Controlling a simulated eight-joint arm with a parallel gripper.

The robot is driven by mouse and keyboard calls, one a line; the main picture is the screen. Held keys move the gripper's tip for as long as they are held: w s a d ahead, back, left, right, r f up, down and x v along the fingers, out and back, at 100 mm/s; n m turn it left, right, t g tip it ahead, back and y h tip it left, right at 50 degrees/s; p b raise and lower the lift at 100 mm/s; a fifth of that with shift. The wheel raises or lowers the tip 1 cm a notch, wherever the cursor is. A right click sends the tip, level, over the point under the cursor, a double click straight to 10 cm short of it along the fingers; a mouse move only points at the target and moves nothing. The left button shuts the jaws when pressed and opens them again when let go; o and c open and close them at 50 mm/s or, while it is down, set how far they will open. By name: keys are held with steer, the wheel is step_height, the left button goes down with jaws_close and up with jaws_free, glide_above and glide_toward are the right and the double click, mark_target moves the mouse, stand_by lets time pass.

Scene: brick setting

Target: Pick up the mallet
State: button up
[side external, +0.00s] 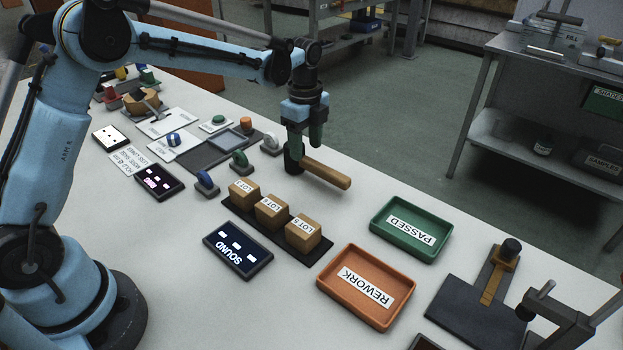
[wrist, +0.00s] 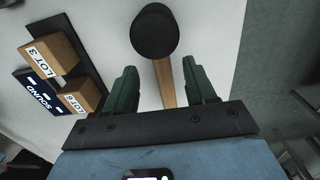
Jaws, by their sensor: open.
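The mallet has a black head (side external: 291,160) and a wooden handle (side external: 330,174). It lies on the white table beyond the row of lot boxes, with its handle pointing right in the side view. My gripper (side external: 305,145) is directly over the mallet, pointing down, and partly hides it near the head. In the wrist view, the mallet's black head (wrist: 155,32) shows ahead of the green fingers (wrist: 160,66). Its handle (wrist: 167,85) runs between the two open fingers, with a gap on both sides. I cannot tell the exact height of the fingertips.
Wooden lot boxes (side external: 271,212) stand on a dark strip nearby. A SOUND panel (side external: 238,250), a green PASSED tray (side external: 411,228) and an orange REWORK tray (side external: 366,287) lie closer. Small coloured clamp-like items (side external: 240,161) sit left of the mallet.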

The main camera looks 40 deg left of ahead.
mark_target(307, 159)
steer(key=shift+d+f, duration=0.15)
steer(key=shift+f, duration=2.15)
jaws_close()
